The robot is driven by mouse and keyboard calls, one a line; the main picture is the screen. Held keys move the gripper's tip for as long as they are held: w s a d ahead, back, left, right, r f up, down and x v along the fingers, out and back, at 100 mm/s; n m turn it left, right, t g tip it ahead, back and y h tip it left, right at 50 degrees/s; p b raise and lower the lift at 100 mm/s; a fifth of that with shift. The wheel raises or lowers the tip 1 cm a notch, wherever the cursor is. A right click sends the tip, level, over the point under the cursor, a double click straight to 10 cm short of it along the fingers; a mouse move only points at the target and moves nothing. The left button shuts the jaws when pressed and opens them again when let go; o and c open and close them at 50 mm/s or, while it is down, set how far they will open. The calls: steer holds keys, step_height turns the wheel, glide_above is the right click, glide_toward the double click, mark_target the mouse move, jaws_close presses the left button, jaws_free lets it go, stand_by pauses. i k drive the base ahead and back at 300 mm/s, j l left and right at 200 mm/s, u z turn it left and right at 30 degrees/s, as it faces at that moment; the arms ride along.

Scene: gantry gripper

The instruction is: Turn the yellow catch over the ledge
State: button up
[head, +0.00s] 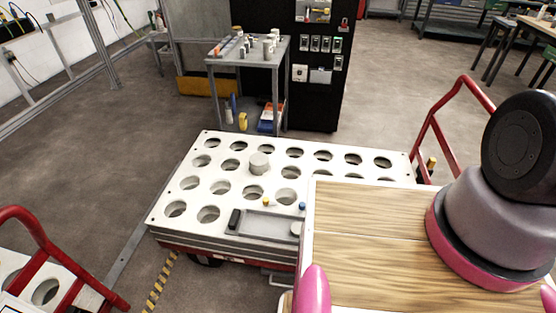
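A tall black cabinet (262,30) stands behind the cart. Near its top, at the upper picture edge, is a pale recess (303,17) with a small yellow part (320,11) lying roughly level in it. This may be the yellow catch, but it is too small to tell its shape or whether it lies over a ledge. My gripper is not in view. Only my arm's thick grey and black lower joints with a pink ring show at the right, well apart from the cabinet.
A white cart top (225,170) with rows of round holes stands between me and the cabinet. A grey side table (248,58) with small items stands left of the cabinet. Red rails (445,115) rise at right and lower left (60,255). Grey floor is open left.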

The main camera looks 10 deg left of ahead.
mark_target(266, 202)
steer(key=j+u, duration=0.5)
steer(key=u, duration=0.2)
